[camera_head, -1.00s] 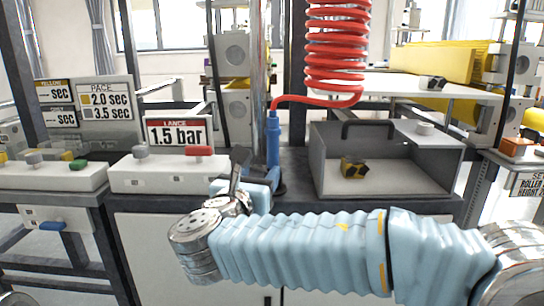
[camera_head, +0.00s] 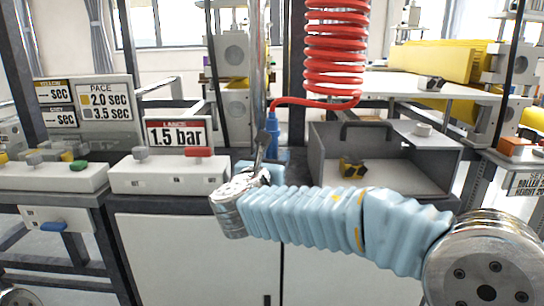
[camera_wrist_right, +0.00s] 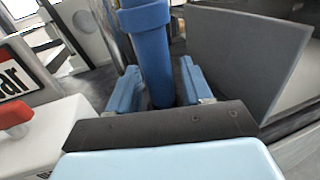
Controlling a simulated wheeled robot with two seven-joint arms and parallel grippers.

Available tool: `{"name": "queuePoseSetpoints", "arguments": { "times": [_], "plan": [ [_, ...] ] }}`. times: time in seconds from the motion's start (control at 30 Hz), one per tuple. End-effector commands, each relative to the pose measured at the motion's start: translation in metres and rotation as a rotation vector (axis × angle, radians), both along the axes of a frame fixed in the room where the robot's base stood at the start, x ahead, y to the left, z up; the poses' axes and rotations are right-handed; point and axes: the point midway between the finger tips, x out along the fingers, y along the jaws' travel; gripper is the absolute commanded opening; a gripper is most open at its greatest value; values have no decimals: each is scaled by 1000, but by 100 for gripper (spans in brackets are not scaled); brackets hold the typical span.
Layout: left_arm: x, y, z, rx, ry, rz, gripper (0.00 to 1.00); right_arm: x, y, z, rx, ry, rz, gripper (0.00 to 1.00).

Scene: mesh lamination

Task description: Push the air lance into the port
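The air lance (camera_head: 272,124) is a blue upright cylinder on the end of a red coiled hose (camera_head: 335,50), beside a metal post. Its lower part is hidden behind my right gripper in the head view. In the right wrist view the lance (camera_wrist_right: 150,50) stands between the two light-blue fingers. My right gripper (camera_wrist_right: 160,88) looks open around it, with a small gap at the right finger; contact on the left side cannot be told. I cannot make out the port.
A grey open-front box (camera_head: 385,180) to the right holds a small black-and-yellow piece (camera_head: 352,168). A white control box (camera_head: 170,173) with a red button and a "1.5 bar" sign (camera_head: 178,132) stand left. White cabinet doors are below.

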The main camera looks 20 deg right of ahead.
Motion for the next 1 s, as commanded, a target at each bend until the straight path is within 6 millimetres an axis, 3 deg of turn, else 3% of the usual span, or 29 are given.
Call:
{"name": "queuePoseSetpoints", "arguments": {
  "times": [0.03,0.3,0.67,0.93,1.0],
  "plan": [
    [0,0,0,0,0,0,68,0,0,0,0,0,0,41],
    [0,0,0,0,0,0,68,0,0,0,0,0,0,0],
    [0,0,4,0,0,0,68,0,0,5,0,-1,0,0],
    [0,-1,33,-3,1,-4,68,0,0,38,0,-1,-1,0],
    [0,-1,40,-3,1,-6,68,-10,3,50,2,-2,0,0]
  ]
}}
